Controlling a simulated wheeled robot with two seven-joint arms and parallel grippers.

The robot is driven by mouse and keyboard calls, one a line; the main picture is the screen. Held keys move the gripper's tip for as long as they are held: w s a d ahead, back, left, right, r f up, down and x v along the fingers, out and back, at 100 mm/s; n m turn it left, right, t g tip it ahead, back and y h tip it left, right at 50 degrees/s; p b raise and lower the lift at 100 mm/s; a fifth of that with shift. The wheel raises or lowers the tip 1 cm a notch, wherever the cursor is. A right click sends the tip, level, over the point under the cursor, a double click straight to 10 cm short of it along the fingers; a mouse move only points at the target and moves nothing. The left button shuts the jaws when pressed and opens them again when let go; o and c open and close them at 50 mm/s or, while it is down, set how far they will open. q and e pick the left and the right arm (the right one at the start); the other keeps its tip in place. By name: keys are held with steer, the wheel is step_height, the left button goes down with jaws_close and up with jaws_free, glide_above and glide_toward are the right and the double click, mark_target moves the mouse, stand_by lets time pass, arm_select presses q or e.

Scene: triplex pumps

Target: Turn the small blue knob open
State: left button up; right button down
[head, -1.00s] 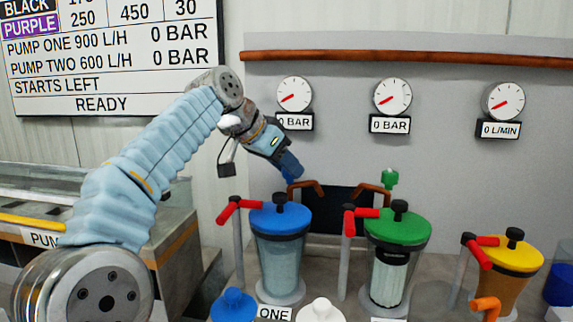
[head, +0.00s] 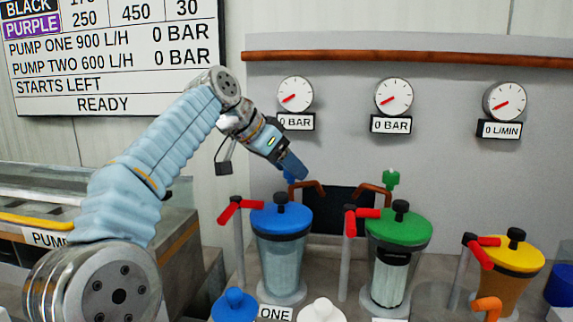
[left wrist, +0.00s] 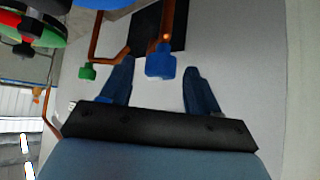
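The small blue knob (head: 289,176) sits at the end of a copper pipe below the left gauge, partly hidden by my left gripper in the head view. In the left wrist view the blue knob (left wrist: 160,66) shows between the two dark blue fingers, with a gap on each side. My left gripper (head: 296,168) is open and empty; its spread fingers (left wrist: 159,88) also show in the left wrist view. Whether the knob lies fully between the fingertips in depth, I cannot tell. My right gripper is not in view.
A small green knob (head: 391,179) is on the neighbouring pipe to the right. Below stand canisters with blue (head: 281,221), green (head: 398,229) and yellow (head: 515,258) lids, with red-handled valves (head: 238,207) beside them. A dark panel (head: 338,208) lies behind the pipes.

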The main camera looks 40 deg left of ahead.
arm_select(q)
steer(key=v, duration=1.2)
stand_by(0.5)
